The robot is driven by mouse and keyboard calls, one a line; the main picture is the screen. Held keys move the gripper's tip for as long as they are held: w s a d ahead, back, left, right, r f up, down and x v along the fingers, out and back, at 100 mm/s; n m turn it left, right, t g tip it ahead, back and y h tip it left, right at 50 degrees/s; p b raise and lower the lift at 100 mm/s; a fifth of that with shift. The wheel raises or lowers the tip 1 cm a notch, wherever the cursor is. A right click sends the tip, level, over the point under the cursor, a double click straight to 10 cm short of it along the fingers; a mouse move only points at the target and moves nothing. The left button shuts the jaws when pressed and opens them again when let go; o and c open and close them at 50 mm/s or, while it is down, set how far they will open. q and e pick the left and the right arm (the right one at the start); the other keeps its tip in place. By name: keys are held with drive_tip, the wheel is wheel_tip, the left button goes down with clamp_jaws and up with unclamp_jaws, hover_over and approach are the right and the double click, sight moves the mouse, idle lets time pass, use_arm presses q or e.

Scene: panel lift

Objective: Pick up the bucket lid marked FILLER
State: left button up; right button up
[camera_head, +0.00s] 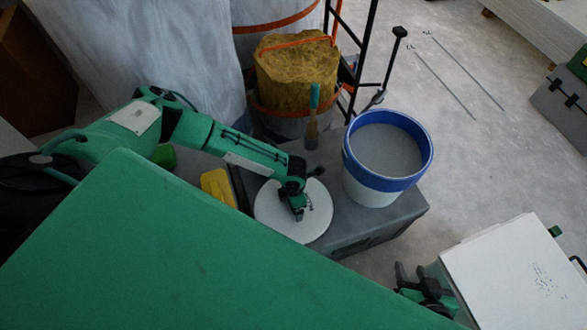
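A round white bucket lid (275,222) lies on top of a grey box (350,222). Dark marks show on it beside the gripper, too small and covered to read. My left gripper (298,214) comes down over the middle of the lid and hides part of it. I cannot tell whether its fingers touch the lid or how far apart they are. My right gripper (413,270) is low on the right, away from the lid, with its dark fingers apart and nothing seen between them.
A white bucket with a blue rim (354,170) stands right of the lid, holding pale grey material. A yellow object (218,187) lies left. A brush (313,110) and a yellowish bundle (297,75) stand behind. Open floor (480,150) lies right.

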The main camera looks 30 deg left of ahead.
use_arm(q)
drive_tip(key=c, duration=1.1)
drive_tip(key=shift+r, duration=0.1)
